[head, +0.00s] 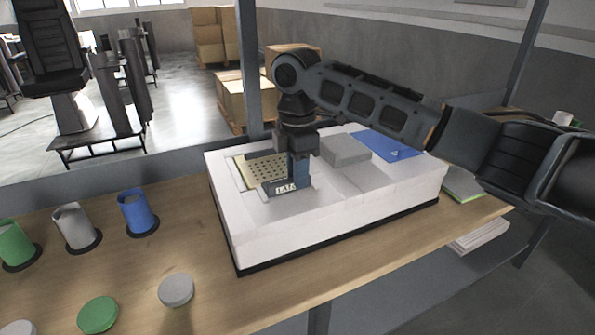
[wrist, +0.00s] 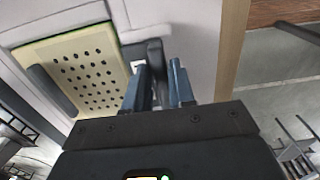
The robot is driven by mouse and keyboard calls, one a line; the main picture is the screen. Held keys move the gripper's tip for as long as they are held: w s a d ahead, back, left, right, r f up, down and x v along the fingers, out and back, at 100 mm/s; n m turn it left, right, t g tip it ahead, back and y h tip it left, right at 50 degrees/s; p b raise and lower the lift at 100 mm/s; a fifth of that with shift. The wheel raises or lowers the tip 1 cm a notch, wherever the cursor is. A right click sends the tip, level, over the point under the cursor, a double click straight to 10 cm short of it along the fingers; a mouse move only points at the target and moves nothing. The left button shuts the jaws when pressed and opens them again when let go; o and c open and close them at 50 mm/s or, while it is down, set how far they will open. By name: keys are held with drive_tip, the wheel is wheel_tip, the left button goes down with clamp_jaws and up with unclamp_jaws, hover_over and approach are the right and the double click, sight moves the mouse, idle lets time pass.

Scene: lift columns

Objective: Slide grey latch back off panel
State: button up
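In the head view a pale yellow perforated panel (head: 262,170) is set into the top of a white case. It also shows in the wrist view (wrist: 85,70). A dark blue-grey latch with a white label (head: 287,187) lies along the panel's near edge. In the wrist view a dark grey upright piece (wrist: 155,62), apparently the latch's handle, stands at the panel's right side. My gripper (wrist: 160,80) points down there, its blue fingers a little apart on either side of this piece. Whether they press on it is unclear. In the head view my gripper (head: 299,178) hides part of the latch.
The white case (head: 290,232) stands on a wooden table. A grey block (head: 346,151) and a blue plate (head: 388,146) are on its right part. Green, grey and blue cups (head: 138,213) and round lids (head: 176,290) are at the left. A dark post (head: 248,70) rises behind.

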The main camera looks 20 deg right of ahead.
drive_tip(key=o, duration=0.3)
wheel_tip(320, 180, up, 8)
drive_tip(key=shift+f+b, duration=0.1)
drive_tip(key=shift+b, duration=0.5)
idle(0.6)
